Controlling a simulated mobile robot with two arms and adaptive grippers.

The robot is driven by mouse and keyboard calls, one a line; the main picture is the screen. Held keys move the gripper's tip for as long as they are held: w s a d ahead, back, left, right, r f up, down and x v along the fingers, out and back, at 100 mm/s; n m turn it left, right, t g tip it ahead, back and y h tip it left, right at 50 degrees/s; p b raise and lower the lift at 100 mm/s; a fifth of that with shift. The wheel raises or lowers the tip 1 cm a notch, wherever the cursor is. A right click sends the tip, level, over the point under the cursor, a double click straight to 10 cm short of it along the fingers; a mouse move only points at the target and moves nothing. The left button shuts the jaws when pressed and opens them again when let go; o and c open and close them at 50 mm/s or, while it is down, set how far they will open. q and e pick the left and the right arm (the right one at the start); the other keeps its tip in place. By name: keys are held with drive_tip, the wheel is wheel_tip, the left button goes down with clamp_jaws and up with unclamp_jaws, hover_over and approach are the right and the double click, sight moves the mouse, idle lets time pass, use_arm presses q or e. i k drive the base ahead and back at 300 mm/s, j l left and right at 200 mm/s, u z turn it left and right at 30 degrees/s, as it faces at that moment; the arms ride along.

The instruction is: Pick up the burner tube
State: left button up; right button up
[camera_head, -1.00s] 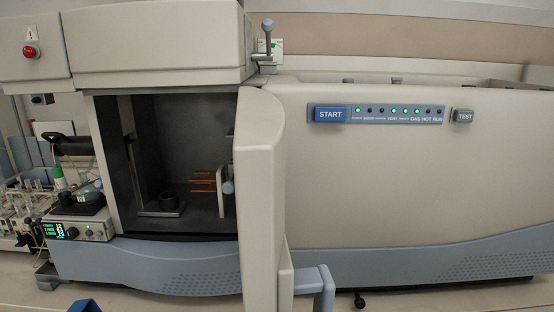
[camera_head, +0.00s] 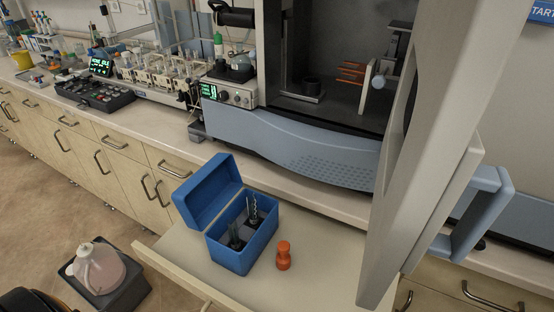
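An open blue box (camera_head: 246,262) stands on the light pull-out shelf (camera_head: 330,282) below the instrument, its lid tipped back. Inside it are small dark and clear parts (camera_head: 252,214), one of them coil-like and upright; I cannot tell for sure whether the burner tube is among them. A small orange, waisted piece (camera_head: 284,256) stands on the shelf just right of the box. The instrument chamber (camera_head: 340,60) is open and holds a short dark cylinder (camera_head: 311,85) and orange bars (camera_head: 351,71).
The open instrument door (camera_head: 425,130) with its blue-grey handle (camera_head: 480,215) juts out over the shelf's right side. A jug (camera_head: 98,268) stands on a dark base on the floor at lower left. The shelf's front is clear.

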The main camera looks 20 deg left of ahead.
sight(237, 245)
drive_tip(key=u, duration=1.05)
